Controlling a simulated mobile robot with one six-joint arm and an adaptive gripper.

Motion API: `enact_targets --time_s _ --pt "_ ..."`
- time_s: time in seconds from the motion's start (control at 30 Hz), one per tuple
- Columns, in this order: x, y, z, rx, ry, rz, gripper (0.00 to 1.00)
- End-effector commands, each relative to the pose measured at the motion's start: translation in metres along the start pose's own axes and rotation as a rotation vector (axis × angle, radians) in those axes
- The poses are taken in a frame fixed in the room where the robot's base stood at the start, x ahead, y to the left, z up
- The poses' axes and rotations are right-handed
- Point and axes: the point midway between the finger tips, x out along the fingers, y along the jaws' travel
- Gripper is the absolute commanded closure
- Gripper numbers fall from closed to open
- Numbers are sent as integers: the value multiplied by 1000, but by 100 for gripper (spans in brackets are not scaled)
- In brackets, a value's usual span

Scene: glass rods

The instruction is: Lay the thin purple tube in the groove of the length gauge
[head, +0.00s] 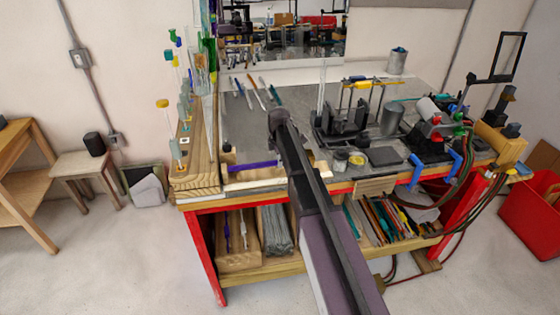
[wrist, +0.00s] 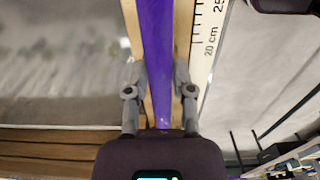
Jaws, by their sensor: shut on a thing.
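The thin purple tube (head: 253,165) shows at the front left of the bench, lined up along the pale wooden length gauge (head: 236,176). In the wrist view the tube (wrist: 157,45) runs straight up the picture, with strips of the gauge's wood on both sides and the white scale (wrist: 206,45) to its right. My gripper (wrist: 160,92) is shut on the tube, one finger on each side. I cannot tell whether the tube rests on the groove floor or sits just above it. In the head view my arm hides the gripper and the tube's right end.
A wooden rack (head: 197,172) with upright coloured-topped rods stands left of the gauge. Several rods (head: 257,92) lie on the grey bench top behind. Small dishes (head: 357,160), a dark pad (head: 384,156) and a black fixture (head: 343,122) stand to the right.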

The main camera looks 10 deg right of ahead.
Motion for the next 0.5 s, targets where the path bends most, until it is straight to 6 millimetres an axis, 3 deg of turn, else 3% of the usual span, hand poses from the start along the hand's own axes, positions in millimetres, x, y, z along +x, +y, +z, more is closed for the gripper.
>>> enact_targets --time_s 0.5 --pt "-12 0 0 0 0 0 100"
